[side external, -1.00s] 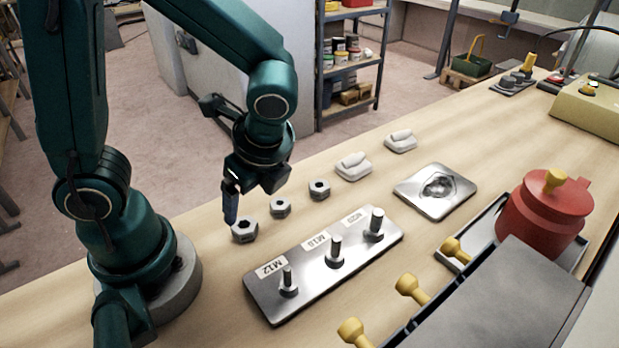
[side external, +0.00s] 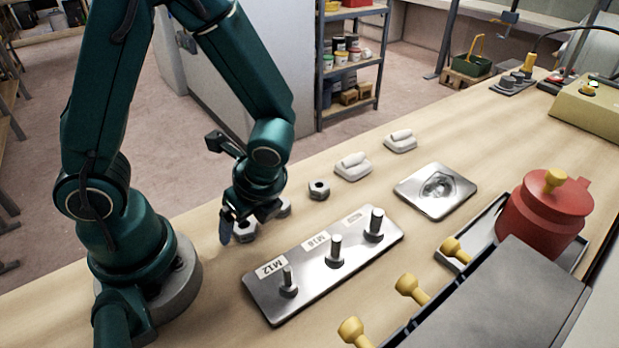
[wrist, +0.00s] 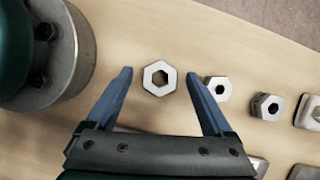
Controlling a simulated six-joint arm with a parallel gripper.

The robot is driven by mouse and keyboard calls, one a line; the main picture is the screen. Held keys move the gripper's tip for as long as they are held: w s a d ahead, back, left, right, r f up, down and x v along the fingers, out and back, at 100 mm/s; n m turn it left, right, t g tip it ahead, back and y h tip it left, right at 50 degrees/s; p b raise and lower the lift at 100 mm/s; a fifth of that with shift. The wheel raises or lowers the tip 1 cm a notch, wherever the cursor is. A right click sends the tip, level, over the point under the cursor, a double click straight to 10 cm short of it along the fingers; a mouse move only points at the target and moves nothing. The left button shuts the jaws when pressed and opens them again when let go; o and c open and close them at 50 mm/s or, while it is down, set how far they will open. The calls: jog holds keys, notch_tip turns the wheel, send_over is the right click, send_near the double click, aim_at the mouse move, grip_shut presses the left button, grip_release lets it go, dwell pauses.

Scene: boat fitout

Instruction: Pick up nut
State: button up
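Three grey hex nuts lie in a row on the wooden bench. The largest nut (wrist: 148,77) lies between the tips of my gripper (wrist: 160,78) in the wrist view, with a gap on both sides. It also shows in the side external view (side external: 246,233), partly hidden by a finger. My gripper (side external: 234,222) is open and low over that nut. The middle nut (wrist: 220,92) lies just outside the right finger, very close to it. The smallest-looking nut (side external: 319,190) lies farther right and is clear of the gripper.
A metal plate (side external: 316,279) with upright M12, M16 and M20 bolts lies in front of the nuts. Two pale blocks (side external: 353,167) continue the row to the right. A metal dish plate (side external: 418,202) and red pot (side external: 545,217) stand farther right.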

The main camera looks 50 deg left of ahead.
grip_shut()
jog(key=shift+r, duration=0.15)
